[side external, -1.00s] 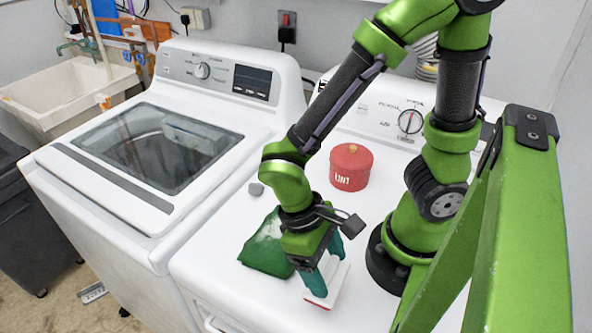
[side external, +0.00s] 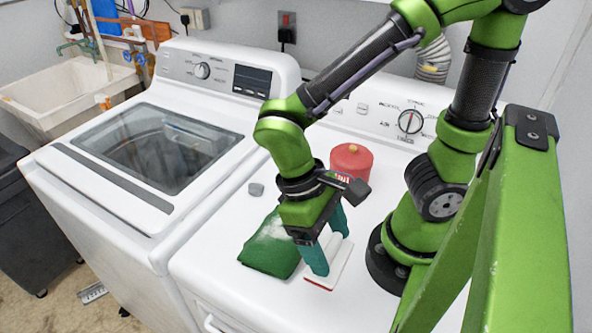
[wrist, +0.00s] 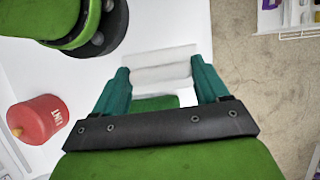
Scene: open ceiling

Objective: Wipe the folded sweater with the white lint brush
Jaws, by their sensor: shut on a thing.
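The folded green sweater (side external: 270,254) lies on the white dryer top at its front left, with a pale dusty patch on its upper face. My gripper (side external: 328,246) points down just right of the sweater, its teal fingers shut on the white lint brush (side external: 343,262). The brush has a thin red edge at its near end. In the wrist view the brush (wrist: 160,66) spans between the two fingertips of my gripper (wrist: 160,82). A strip of green sweater (wrist: 155,103) shows behind it. I cannot tell whether the brush touches the dryer top.
A red lint canister (side external: 351,160) stands behind my gripper, partly covered by it; it also shows in the wrist view (wrist: 38,119). A small grey object (side external: 256,189) lies left of the canister. A washer (side external: 150,150) stands at the left. The dryer's front edge is near the sweater.

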